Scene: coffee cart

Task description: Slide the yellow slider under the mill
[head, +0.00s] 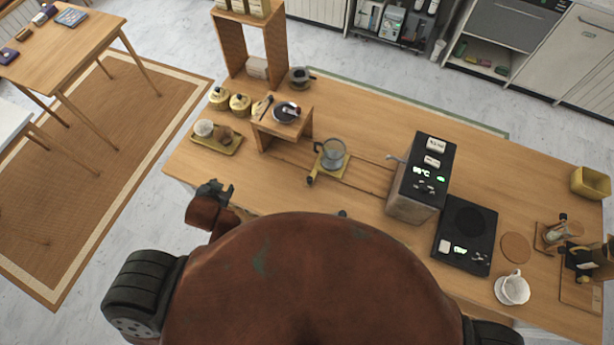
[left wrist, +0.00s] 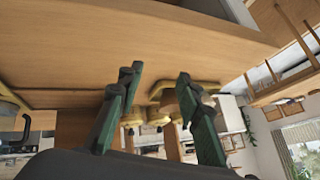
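The yellow slider (head: 321,174) lies on the wooden counter with a dark knob at its near end. A clear glass vessel (head: 332,152) with a dark handle stands on it. The mill (head: 287,112) sits on a small wooden stand up and to the left of the slider. The space below the stand's top looks empty, and the slider is apart from it. My left gripper (head: 214,188) is at the counter's near left edge, left of the slider and apart from it. In the left wrist view its fingers (left wrist: 157,77) are spread with nothing between them. My right gripper is not seen.
Thin grooves run along the counter between stand and machine. A yellow tray (head: 231,149) with a cup sits left of the stand, with yellow canisters (head: 240,103) behind. A tall machine (head: 420,180) stands right of the slider, beside a black scale (head: 465,240).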

